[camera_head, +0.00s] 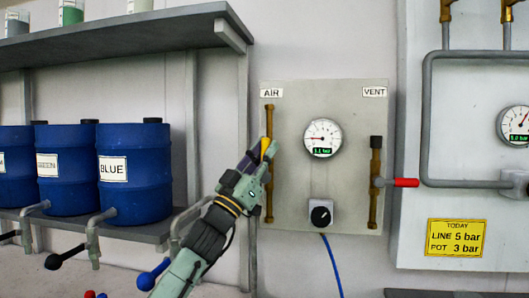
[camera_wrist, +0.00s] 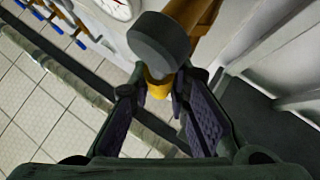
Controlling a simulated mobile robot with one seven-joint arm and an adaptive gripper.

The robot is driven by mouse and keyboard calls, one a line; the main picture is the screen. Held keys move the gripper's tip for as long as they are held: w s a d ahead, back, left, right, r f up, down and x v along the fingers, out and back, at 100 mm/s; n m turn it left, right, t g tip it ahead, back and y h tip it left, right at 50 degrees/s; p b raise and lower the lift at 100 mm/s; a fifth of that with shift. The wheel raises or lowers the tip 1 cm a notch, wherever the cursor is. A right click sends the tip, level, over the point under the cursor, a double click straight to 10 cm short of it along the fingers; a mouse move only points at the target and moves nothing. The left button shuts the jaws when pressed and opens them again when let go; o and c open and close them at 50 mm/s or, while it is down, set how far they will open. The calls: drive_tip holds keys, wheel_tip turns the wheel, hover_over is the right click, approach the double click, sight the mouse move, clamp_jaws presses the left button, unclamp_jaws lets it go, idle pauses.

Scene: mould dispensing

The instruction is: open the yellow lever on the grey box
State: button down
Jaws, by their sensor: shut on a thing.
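The grey box (camera_head: 360,225) hangs on the wall, with a brass pipe (camera_head: 269,115) under the AIR label on its left side. The yellow lever (camera_head: 265,147) is at this pipe; its visible end points up, and the rest is hidden by my gripper. My gripper (camera_head: 258,160) reaches up from below and is shut on the yellow lever. In the wrist view the lever's yellow end (camera_wrist: 158,86) lies between the two fingers (camera_wrist: 160,95). A dark grey round cap (camera_wrist: 160,40) stands just beyond it.
On the box are a round gauge (camera_head: 322,138), a black knob (camera_head: 320,212) and a VENT pipe (camera_head: 376,165) with a red-handled lever (camera_head: 406,182) pointing right. Blue drums (camera_head: 135,190) and a shelf (camera_head: 110,45) are on the left. A yellow sign (camera_head: 456,238) is on the right.

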drive_tip(key=c, duration=1.5)
unclamp_jaws()
drive_tip(key=shift+d, duration=0.1)
drive_tip(key=v, duration=0.7)
drive_tip(key=shift+s+f, duration=0.1)
drive_tip(key=shift+f, duration=0.05)
